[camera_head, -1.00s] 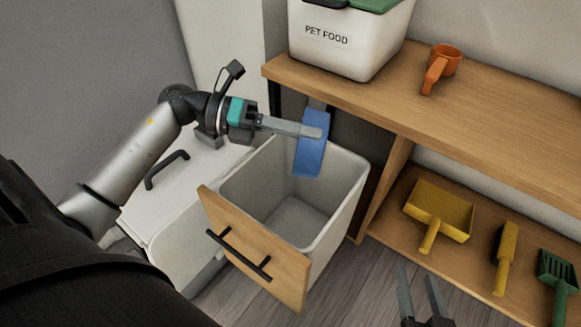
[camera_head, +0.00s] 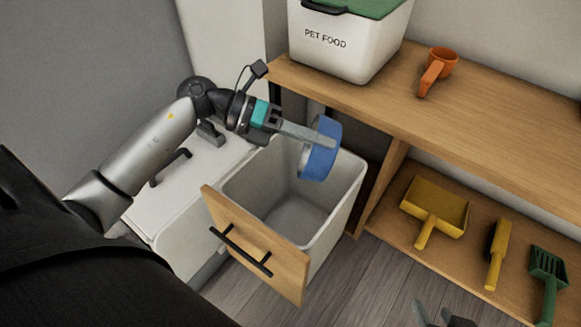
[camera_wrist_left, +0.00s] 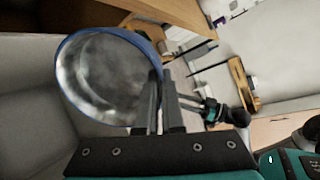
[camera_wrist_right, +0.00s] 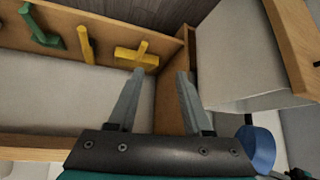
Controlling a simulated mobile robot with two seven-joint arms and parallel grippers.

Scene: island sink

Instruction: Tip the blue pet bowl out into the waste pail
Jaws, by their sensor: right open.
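The blue pet bowl (camera_head: 322,160) is held on its side over the waste pail, its opening facing left and a little toward me. My left gripper (camera_head: 326,140) is shut on its rim. In the left wrist view the bowl (camera_wrist_left: 67,55) shows a grey, mottled inside; I cannot tell whether anything clings there. The waste pail (camera_head: 338,210) is a white bin in a pulled-out drawer with a wooden front. Its visible inside looks bare. My right gripper (camera_head: 434,314) is open and empty, low at the bottom edge; its spread fingers show in the right wrist view (camera_wrist_right: 160,76).
A wooden shelf unit (camera_head: 480,110) stands right of the pail, carrying a pet food bin (camera_head: 345,55) and an orange scoop (camera_head: 437,70). Below are a yellow dustpan (camera_head: 435,205), yellow brush (camera_head: 497,250) and green scoop (camera_head: 547,275). A white lidded unit with a handle (camera_head: 170,167) is at left.

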